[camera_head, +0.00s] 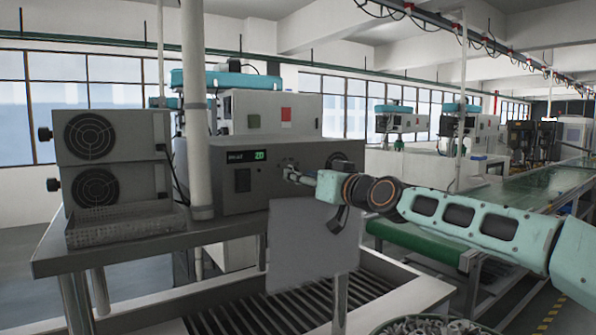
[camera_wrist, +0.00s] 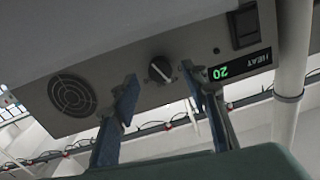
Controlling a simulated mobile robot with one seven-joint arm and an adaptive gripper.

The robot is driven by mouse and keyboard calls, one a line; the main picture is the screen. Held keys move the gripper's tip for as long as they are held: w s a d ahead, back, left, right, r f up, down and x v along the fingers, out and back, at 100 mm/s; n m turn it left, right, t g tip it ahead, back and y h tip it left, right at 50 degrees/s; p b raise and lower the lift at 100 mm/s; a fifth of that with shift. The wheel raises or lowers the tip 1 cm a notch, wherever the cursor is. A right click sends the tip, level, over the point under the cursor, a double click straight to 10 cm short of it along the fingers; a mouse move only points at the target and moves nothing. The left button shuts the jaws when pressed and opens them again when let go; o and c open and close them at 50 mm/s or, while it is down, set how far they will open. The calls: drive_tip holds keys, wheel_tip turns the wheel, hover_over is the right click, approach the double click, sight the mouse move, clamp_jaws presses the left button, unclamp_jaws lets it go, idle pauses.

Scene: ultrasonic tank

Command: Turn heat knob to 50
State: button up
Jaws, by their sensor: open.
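The heat knob (camera_wrist: 160,70) is a round dark dial with a light pointer on the grey front panel of a box-shaped unit (camera_head: 235,190). In the wrist view, which is turned nearly upside down, my gripper (camera_wrist: 160,82) is open, with one blue finger on each side of the knob. Neither finger clearly touches it. The green display (camera_wrist: 220,72) beside the HEAT label reads 20, and it also shows in the head view (camera_head: 259,156). In the head view my gripper (camera_head: 291,174) is at the panel, and it largely hides the knob.
A black switch (camera_wrist: 244,25) and a round fan grille (camera_wrist: 72,95) are on the same panel. The unit stands on a grey table (camera_head: 120,258) behind a white vertical pipe (camera_head: 196,120). A mesh basket (camera_head: 125,226) and two stacked fan boxes (camera_head: 110,150) are at the left.

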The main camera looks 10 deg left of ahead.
drive_tip(key=shift+p+x, duration=0.35)
drive_tip(key=shift+x, duration=0.9)
drive_tip(key=shift+c, duration=0.3)
clamp_jaws()
